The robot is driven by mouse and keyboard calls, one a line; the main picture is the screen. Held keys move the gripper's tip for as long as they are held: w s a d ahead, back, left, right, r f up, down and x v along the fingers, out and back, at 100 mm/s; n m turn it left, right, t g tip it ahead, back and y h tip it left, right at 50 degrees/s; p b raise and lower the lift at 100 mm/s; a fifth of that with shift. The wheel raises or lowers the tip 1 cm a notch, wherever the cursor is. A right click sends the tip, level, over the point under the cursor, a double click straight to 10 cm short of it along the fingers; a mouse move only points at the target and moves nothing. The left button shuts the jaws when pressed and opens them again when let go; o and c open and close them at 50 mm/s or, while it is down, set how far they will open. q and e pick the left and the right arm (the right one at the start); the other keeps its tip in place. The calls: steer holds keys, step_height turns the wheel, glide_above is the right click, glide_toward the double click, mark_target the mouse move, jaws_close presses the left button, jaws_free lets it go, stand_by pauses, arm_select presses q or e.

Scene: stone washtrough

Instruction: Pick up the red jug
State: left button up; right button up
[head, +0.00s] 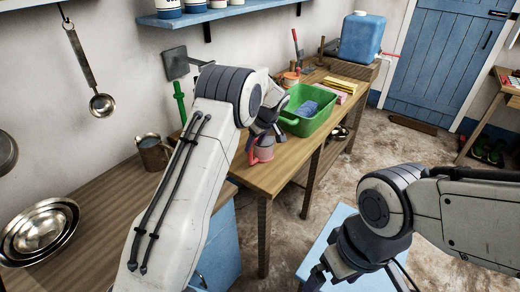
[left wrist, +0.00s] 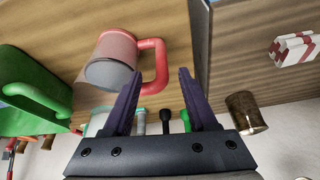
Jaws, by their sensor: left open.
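The red jug (head: 262,150) stands on the wooden bench near its front edge, partly hidden by my left gripper in the head view. In the left wrist view the jug (left wrist: 112,50) is a pale red cup shape with a thick red handle (left wrist: 156,62). My left gripper (head: 268,122) is at the jug. In the left wrist view its fingers (left wrist: 159,75) are apart, with the handle just beyond and between the tips; whether they touch is unclear. My right gripper (head: 352,278) is low at the bottom edge, away from the bench, its tips cut off.
A green tub (head: 308,118) with a blue item inside stands farther along the bench. A brown metal pitcher (head: 153,152) and nested steel bowls (head: 42,232) are at left. A green upright object (head: 180,100) is behind my left arm. A blue container (head: 362,38) stands at the far end.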

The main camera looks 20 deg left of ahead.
mark_target(250, 163)
arm_select(q)
steer(key=x, duration=0.2)
steer(key=p+x, duration=0.1)
steer(key=x, duration=0.1)
steer(key=p+x, duration=0.1)
steer(key=x, duration=0.2)
steer(key=shift+s+d+f, duration=0.1)
steer(key=shift+s, duration=0.15)
steer(key=shift+w+f, duration=0.1)
steer(key=shift+f, duration=0.3)
jaws_close()
steer(key=shift+r, duration=0.15)
stand_by(0.7)
